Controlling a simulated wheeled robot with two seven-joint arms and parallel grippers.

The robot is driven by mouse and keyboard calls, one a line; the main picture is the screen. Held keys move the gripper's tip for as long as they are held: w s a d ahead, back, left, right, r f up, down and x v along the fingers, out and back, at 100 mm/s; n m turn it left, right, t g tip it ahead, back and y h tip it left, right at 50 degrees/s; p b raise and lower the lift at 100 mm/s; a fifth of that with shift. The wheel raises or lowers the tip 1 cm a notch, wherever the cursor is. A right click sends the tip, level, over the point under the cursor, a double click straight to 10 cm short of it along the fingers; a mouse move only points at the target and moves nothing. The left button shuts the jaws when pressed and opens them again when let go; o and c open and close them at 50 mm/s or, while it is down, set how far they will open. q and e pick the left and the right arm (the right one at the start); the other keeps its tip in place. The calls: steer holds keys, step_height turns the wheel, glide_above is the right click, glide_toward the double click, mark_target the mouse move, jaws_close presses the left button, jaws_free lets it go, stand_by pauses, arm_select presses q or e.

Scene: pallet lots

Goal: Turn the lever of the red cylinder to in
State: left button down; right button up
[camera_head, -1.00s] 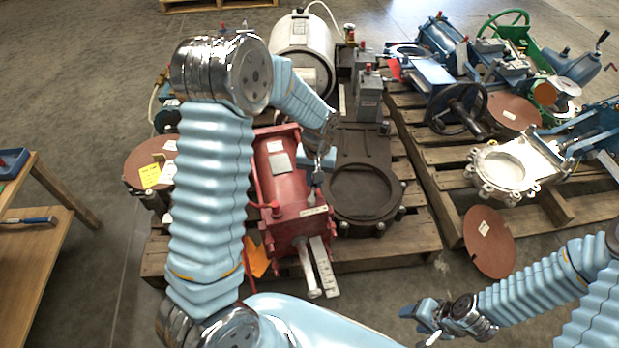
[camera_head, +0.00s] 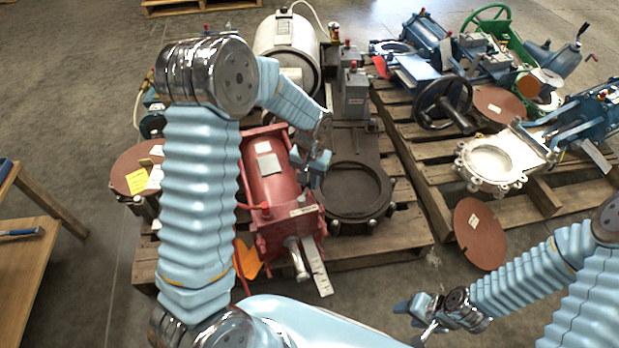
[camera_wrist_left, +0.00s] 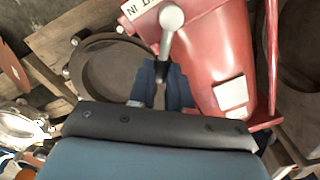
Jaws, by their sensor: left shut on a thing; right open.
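The red cylinder (camera_head: 254,183) lies on a pallet in the middle of the head view, with a white label plate (camera_head: 303,211) at its near end. In the left wrist view the red cylinder (camera_wrist_left: 205,60) fills the upper right. My left gripper (camera_head: 318,172) is at the cylinder's right side. In the wrist view the left gripper (camera_wrist_left: 161,85) is shut on the lever's dark end. My right gripper (camera_head: 425,318) is open and empty at lower right.
A dark round valve body (camera_head: 352,190) stands just right of the cylinder. A white tank (camera_head: 286,45) is behind. A second pallet (camera_head: 440,205) with blue and green valves is at the right. A wooden table (camera_head: 32,262) is at the left edge.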

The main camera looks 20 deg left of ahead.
arm_select(q)
steer(key=c, duration=1.1)
jaws_free()
steer(key=shift+o, duration=0.2)
step_height(320, 180, up, 14)
steer(key=p, duration=0.1)
steer(key=shift+d, duration=0.2)
steer(key=shift+s+f, duration=0.1)
steer(key=shift+f, duration=0.05)
